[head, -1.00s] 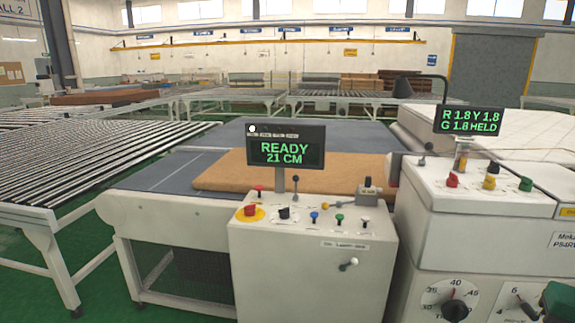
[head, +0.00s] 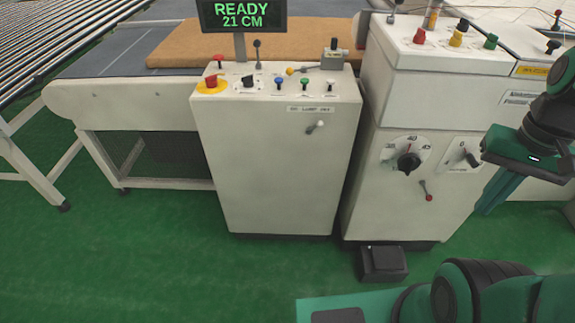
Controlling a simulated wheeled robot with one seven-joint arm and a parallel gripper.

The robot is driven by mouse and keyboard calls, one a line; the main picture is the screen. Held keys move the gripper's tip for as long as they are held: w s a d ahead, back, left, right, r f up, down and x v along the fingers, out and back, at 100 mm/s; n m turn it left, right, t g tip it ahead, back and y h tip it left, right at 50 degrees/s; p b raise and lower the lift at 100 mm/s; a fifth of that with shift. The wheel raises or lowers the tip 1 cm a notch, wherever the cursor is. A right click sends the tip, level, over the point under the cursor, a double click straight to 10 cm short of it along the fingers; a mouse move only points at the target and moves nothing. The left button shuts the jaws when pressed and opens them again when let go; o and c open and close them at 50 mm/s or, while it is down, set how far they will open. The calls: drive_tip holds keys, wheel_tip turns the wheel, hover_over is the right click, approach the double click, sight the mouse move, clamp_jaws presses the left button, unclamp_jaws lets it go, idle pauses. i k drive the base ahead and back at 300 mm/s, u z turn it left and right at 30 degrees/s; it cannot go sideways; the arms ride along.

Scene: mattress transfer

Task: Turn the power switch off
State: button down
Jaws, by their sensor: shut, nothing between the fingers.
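No label that I can read names the power switch. A black knob switch (head: 470,157) also sits at the right machine's front. My gripper (head: 484,211) is at the right, green fingers pointing down-left, shut and empty. It appears apart from all controls, in front of the right machine.
The left cabinet (head: 270,175) has a red button on a yellow base (head: 211,82) and several coloured toggles. A large dial (head: 408,160) is on the right machine (head: 395,205). A black floor box (head: 384,262) stands before it. Green floor (head: 190,270) is clear in front.

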sight(211, 81)
drive_tip(key=u, duration=1.85)
drive_tip(key=i, duration=1.05)
drive_tip(key=z, duration=2)
